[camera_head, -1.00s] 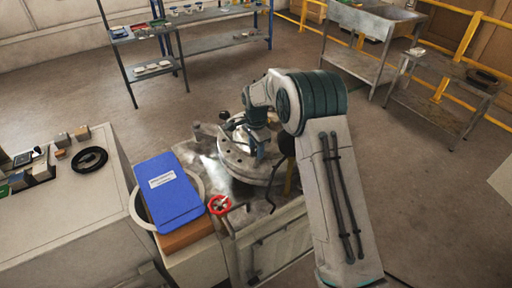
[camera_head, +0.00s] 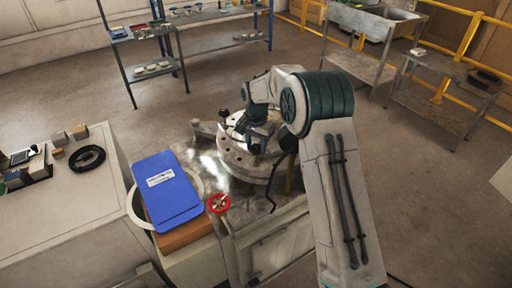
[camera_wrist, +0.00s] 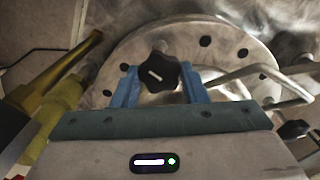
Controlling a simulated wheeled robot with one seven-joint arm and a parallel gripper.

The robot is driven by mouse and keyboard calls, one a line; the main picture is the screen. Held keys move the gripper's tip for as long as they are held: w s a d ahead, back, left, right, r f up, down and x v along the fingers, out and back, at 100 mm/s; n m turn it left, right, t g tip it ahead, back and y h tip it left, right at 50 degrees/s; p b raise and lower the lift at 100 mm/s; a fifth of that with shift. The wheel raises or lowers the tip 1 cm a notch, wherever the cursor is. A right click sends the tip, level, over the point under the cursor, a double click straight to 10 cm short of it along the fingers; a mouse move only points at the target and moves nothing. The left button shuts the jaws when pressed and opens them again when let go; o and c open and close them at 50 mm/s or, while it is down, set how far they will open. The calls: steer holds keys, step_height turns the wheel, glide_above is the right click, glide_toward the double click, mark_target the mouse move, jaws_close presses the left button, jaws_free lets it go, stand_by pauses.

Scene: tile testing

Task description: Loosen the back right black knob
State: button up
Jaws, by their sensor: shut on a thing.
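A black star-shaped knob (camera_wrist: 158,75) stands between the two blue fingers of my gripper (camera_wrist: 159,84) in the wrist view. The fingers are shut on it from both sides. In the head view my gripper (camera_head: 257,141) is at the right side of this round plate (camera_head: 232,162) and hides the held knob. Another black knob (camera_wrist: 293,129) shows at the lower right of the wrist view. A dark knob (camera_head: 223,113) stands behind the plate in the head view.
A metal handle bar (camera_wrist: 262,75) runs close to the right finger. A yellow part (camera_wrist: 50,110) lies left of the gripper. A red handwheel (camera_head: 219,203) and a blue binder (camera_head: 168,188) are at the front left of the rig. Open floor lies behind it.

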steer(key=n+b, duration=0.1)
steer(key=n, duration=1)
steer(key=shift+n, duration=0.3)
steer(key=shift+r, duration=0.1)
stand_by(0.3)
steer(key=o, duration=1)
step_height(320, 180, up, 14)
steer(key=shift+f+b, duration=0.15)
steer(key=shift+b, duration=0.4)
